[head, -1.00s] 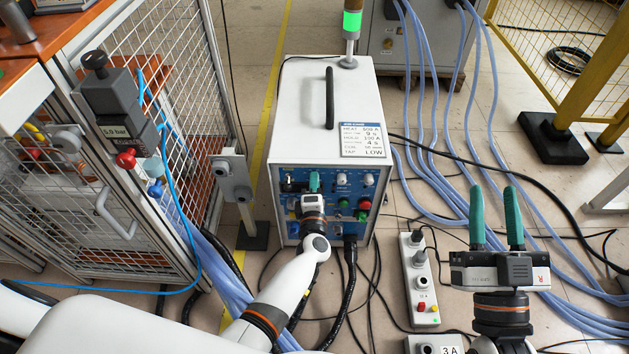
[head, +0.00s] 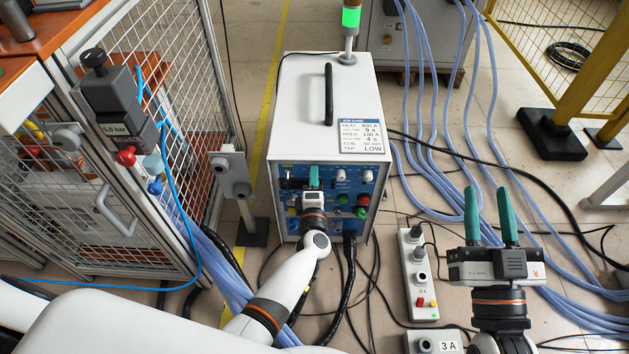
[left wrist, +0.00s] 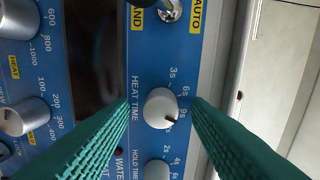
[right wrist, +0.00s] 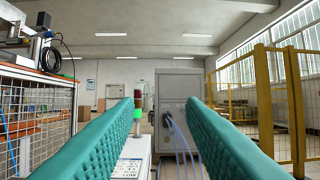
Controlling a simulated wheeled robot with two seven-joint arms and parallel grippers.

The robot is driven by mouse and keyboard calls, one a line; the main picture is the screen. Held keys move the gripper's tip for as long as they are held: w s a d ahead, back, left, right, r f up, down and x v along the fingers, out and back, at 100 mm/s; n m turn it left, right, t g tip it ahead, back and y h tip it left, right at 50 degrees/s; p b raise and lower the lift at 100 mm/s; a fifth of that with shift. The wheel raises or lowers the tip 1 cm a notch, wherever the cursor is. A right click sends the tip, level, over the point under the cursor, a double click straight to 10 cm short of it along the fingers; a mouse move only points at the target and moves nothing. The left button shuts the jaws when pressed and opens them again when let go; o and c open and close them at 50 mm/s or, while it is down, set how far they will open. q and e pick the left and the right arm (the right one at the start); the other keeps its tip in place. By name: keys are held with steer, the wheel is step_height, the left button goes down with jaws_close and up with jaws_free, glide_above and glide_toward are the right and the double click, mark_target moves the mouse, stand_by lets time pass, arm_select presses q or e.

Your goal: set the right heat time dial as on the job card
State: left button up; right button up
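The white heat time dial (left wrist: 158,108) sits on the blue front panel in the left wrist view. Its dark pointer mark aims down and right, near the 9s label (left wrist: 183,111) and toward the mark below it. My left gripper (left wrist: 160,103) is open, its green fingers on either side of the dial with gaps showing. In the head view my left gripper (head: 314,180) is at the panel and hides part of it. The job card (head: 361,136) on the heater's top shows a heat time of 9 s. My right gripper (head: 490,218) is open and empty, away from the heater.
The white heater cabinet (head: 303,100) has a black top handle (head: 328,95). The hold time dial (left wrist: 157,170) is just below in the left wrist view. A mesh cage (head: 175,90) stands left.

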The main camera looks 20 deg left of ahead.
arm_select(q)
steer(key=p+v, duration=0.3)
steer(key=v, duration=0.9)
arm_select(e)
step_height(320, 180, down, 10)
steer(key=s+d+g+h, duration=0.1)
steer(key=d+g+h, duration=0.1)
steer(key=g, duration=0.5)
steer(key=shift+s+f+g, duration=0.15)
steer(key=shift+f+g, duration=0.1)
steer(key=shift+g, duration=0.15)
arm_select(q)
steer(key=shift+r, duration=0.1)
